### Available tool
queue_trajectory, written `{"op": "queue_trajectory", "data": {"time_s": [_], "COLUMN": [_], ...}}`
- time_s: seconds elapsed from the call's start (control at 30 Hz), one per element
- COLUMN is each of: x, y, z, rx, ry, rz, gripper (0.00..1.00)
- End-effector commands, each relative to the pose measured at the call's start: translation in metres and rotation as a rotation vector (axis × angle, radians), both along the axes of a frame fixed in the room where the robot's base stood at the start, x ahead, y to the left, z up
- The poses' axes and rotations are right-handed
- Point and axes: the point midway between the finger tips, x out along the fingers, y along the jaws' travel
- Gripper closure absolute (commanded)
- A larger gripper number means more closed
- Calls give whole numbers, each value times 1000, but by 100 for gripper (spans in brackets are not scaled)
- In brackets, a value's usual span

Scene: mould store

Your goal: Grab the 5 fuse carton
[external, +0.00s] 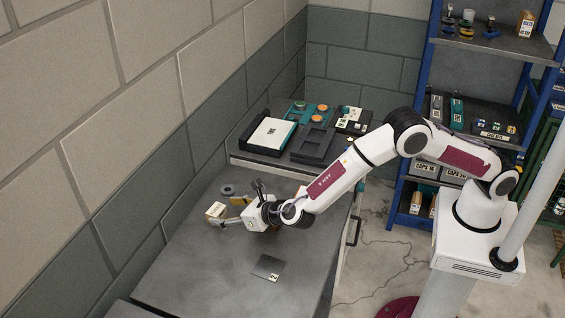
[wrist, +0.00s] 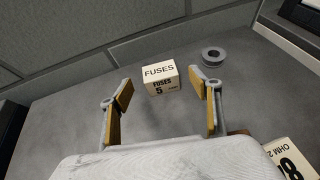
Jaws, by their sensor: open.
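The 5 fuse carton (wrist: 162,82) is a small cream box in the wrist view, with "FUSES" on its top and "FUSES 5" on its front. It stands on the grey bench top, ahead of my gripper and between the lines of its two fingers. In the external view the carton (external: 216,210) is at the left end of my gripper, partly beside a finger. My gripper (wrist: 160,92) is open and empty, with tan pads on both fingers. It also shows in the external view (external: 228,211), low over the bench. I cannot tell the exact gap to the carton.
A grey ring-shaped spool (wrist: 213,56) lies right of the carton. A white carton marked 8 (wrist: 291,160) is at the lower right of the wrist view. A dark card (external: 267,268) lies on the bench. Trays (external: 313,145) stand at the back. The wall (external: 130,190) runs along the left.

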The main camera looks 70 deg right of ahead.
Motion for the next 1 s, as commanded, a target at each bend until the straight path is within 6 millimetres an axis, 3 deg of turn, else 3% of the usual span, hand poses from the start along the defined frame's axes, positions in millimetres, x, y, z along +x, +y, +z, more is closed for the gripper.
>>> {"op": "queue_trajectory", "data": {"time_s": [0.33,0.73,1.0], "x": [0,32,43], "y": [0,-7,-8], "z": [-14,-27,-33], "rx": [-1,0,2], "ry": [2,0,1], "rz": [1,-1,0], "gripper": [37,37,37]}}
